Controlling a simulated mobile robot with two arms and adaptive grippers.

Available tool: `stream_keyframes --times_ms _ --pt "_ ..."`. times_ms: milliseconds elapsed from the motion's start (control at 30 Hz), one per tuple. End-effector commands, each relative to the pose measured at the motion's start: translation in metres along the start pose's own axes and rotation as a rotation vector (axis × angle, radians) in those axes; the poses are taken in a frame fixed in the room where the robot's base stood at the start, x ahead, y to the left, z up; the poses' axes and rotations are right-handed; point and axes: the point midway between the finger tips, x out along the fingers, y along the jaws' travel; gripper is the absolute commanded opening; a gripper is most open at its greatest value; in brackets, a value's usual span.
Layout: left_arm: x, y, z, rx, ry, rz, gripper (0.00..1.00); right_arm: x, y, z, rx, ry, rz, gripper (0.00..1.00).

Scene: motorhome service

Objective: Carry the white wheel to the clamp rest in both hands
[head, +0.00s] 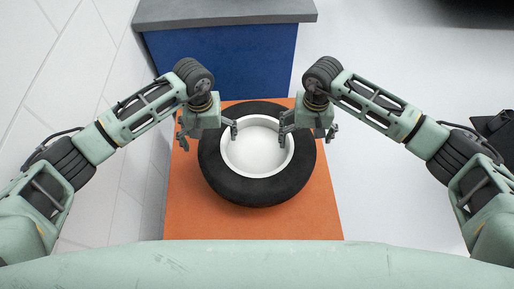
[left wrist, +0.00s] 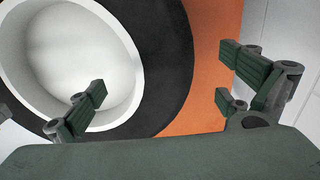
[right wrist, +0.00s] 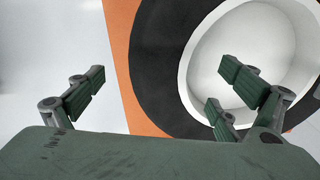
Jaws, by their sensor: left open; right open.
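The white wheel (head: 257,158) lies flat inside a black tyre (head: 256,192) on an orange surface (head: 190,215). My left gripper (head: 207,130) is open over the tyre's left side. In the left wrist view it has one finger over the white rim (left wrist: 110,75) and the others out over the orange surface. My right gripper (head: 308,130) is open over the tyre's right side. In the right wrist view its fingers span the tyre (right wrist: 160,70), with the inner ones over the white rim. Contact with the tyre cannot be told. I cannot identify the clamp rest for certain.
A blue cabinet (head: 225,60) with a grey top (head: 220,12) stands just beyond the orange surface. A white panelled wall (head: 60,70) is at the left. Pale floor (head: 390,190) lies open at the right, with a dark object (head: 495,130) at the far right edge.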

Motion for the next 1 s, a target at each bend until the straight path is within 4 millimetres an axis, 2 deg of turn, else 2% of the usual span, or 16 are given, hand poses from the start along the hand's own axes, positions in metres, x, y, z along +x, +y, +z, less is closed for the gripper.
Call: stream_keyframes --times_ms 200,400,767,1000 --pt "0.036 0.0 0.002 0.0 -0.005 0.0 0.97 0.036 -0.001 0.002 0.001 -0.004 0.0 0.94" --pt "0.057 0.001 0.001 0.0 -0.002 0.001 0.97 0.056 -0.001 0.001 0.001 -0.002 -0.002 0.94" --pt "0.061 0.0 0.0 0.0 0.0 0.001 0.97 0.061 -0.001 0.001 0.0 -0.001 -0.002 0.94" --pt "0.061 0.0 0.0 0.0 0.0 0.001 0.78 0.061 -0.001 0.001 0.0 -0.001 -0.002 0.75"
